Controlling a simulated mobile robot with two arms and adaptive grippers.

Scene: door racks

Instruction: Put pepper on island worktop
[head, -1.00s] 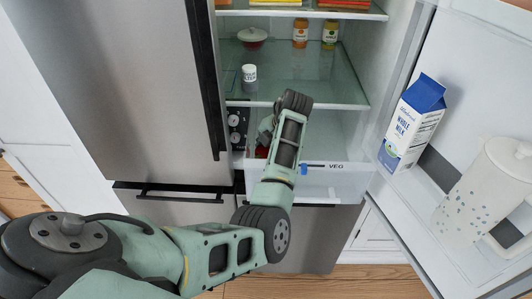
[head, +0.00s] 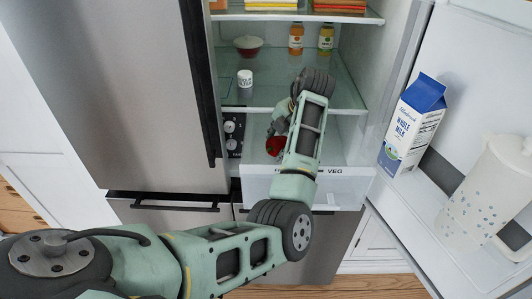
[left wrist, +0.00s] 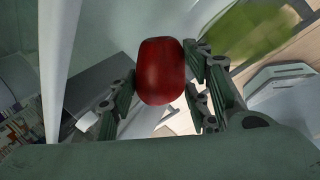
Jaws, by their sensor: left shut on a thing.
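A red pepper (head: 275,146) shows in the head view just above the open vegetable drawer of the fridge. In the left wrist view the pepper (left wrist: 161,71) sits between the two fingers. My left gripper (head: 276,134) is shut on it; its fingers also show in the left wrist view (left wrist: 160,88). The arm hides part of the drawer and of the gripper. My right gripper is in neither view. I do not see the island worktop for certain.
The vegetable drawer (head: 345,190) is pulled out below a glass shelf (head: 345,92). A white filter cup (head: 245,78), a red bowl (head: 248,46) and bottles stand on that shelf. The open door at right holds a milk carton (head: 412,122) and a pitcher (head: 490,190).

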